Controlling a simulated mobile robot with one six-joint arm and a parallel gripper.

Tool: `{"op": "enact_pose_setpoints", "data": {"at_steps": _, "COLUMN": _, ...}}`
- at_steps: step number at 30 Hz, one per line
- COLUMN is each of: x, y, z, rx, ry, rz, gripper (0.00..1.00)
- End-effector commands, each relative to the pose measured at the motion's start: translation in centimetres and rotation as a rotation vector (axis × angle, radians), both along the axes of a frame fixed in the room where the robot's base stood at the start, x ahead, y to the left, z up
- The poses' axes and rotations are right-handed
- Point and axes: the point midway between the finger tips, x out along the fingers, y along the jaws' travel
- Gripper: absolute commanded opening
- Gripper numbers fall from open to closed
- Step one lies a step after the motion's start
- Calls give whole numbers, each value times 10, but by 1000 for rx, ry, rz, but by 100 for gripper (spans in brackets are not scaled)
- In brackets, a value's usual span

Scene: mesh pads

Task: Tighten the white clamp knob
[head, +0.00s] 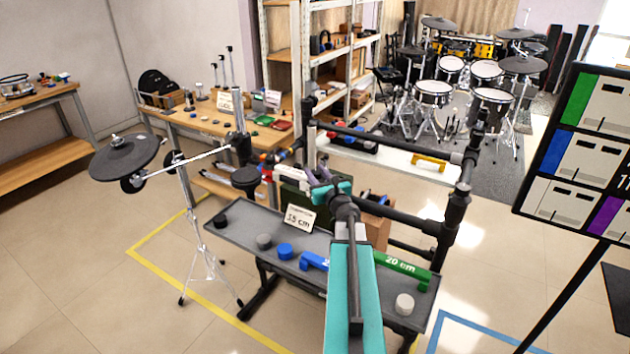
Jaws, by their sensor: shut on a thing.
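My gripper (320,181) is at the drum rack beyond the grey bench, at the end of my teal and dark arm. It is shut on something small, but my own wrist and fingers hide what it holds. No white clamp knob can be made out clearly at the jaws. A loose white knob (404,304) sits on the right end of the grey bench (240,223), apart from my gripper. The black rack (458,200) stands behind the bench, its right post upright and its upper bar running to the left.
On the bench are a black knob (219,221), a grey knob (264,241), a blue knob (285,251), a green 20 cm bar (401,266) and a 15 cm card (299,218). A cymbal stand (190,225) is left. Open floor lies at lower left.

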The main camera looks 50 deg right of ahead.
Motion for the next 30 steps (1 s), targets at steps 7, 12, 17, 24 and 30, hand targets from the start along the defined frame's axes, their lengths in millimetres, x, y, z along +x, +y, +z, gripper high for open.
{"op": "enact_pose_setpoints", "data": {"at_steps": 7, "x": 1, "y": 0, "z": -1, "rx": -1, "ry": -6, "rz": -69, "gripper": 10}}
{"op": "enact_pose_setpoints", "data": {"at_steps": 12, "x": 1, "y": 0, "z": -1, "rx": -2, "ry": -6, "rz": -115, "gripper": 10}}
{"op": "enact_pose_setpoints", "data": {"at_steps": 17, "x": 1, "y": -1, "z": -1, "rx": -2, "ry": -6, "rz": -159, "gripper": 10}}
{"op": "enact_pose_setpoints", "data": {"at_steps": 24, "x": 1, "y": -1, "z": -2, "rx": -1, "ry": -5, "rz": -223, "gripper": 10}}
{"op": "enact_pose_setpoints", "data": {"at_steps": 30, "x": 1, "y": -1, "z": -3, "rx": -2, "ry": -3, "rz": -276, "gripper": 10}}
